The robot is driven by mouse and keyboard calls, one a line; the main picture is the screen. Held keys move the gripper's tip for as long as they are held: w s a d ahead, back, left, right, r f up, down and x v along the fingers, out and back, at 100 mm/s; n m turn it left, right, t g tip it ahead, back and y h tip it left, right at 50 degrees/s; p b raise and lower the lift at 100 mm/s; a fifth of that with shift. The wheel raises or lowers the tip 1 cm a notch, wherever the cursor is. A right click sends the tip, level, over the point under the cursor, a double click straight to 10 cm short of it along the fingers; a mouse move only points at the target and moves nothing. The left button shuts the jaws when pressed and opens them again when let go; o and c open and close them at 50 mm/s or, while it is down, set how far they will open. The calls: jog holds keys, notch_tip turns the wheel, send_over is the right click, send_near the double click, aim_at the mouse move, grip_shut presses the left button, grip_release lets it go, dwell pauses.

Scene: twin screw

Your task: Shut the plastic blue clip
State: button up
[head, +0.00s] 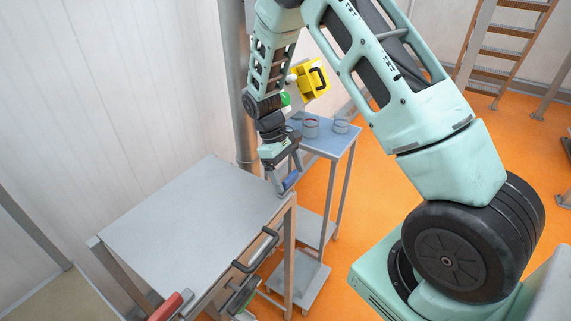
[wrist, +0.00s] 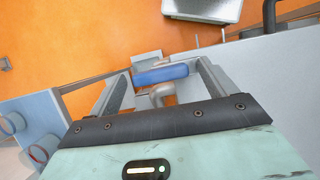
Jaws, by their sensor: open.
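The blue clip (head: 290,181) shows in the head view as a small blue bar at my gripper's tips, by the right corner of the grey table. In the wrist view the blue clip (wrist: 160,75) lies crosswise between my two fingers, with a grey curved piece (wrist: 160,95) on its near side. My gripper (head: 283,178) is open, pointing down with a finger on each side of the clip. In the wrist view my gripper (wrist: 163,78) shows gaps that look small, and I cannot tell whether either finger touches the clip. How far the clip is closed is unclear.
The grey table (head: 190,225) has a bare top, with black handles (head: 255,252) and a red handle (head: 165,306) along its front. A blue-topped stand (head: 325,140) with two glass jars is behind my gripper. A yellow fixture (head: 313,80) is near my forearm. Orange floor lies right.

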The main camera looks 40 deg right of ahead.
jog(key=b+v, duration=0.3)
jog(key=v, duration=1.4)
jog(key=shift+b, duration=0.3)
jog(key=shift+w+a+r, duration=0.1)
jog(key=shift+r, duration=0.05)
jog(key=s+a+n+t+y, duration=0.1)
jog(key=s+a, duration=0.5)
jog(key=a, duration=0.2)
jog(key=s+a+n+t, duration=0.1)
jog(key=s+a, duration=0.5)
jog(key=a, duration=0.3)
jog(key=s+a+f+n+t, duration=0.1)
jog(key=s+a, duration=0.1)
jog(key=s, duration=0.7)
jog(key=s+a+f+n+t+y, duration=0.1)
jog(key=s+a+f, duration=0.1)
jog(key=s, duration=0.8)
jog(key=shift+a, duration=0.55)
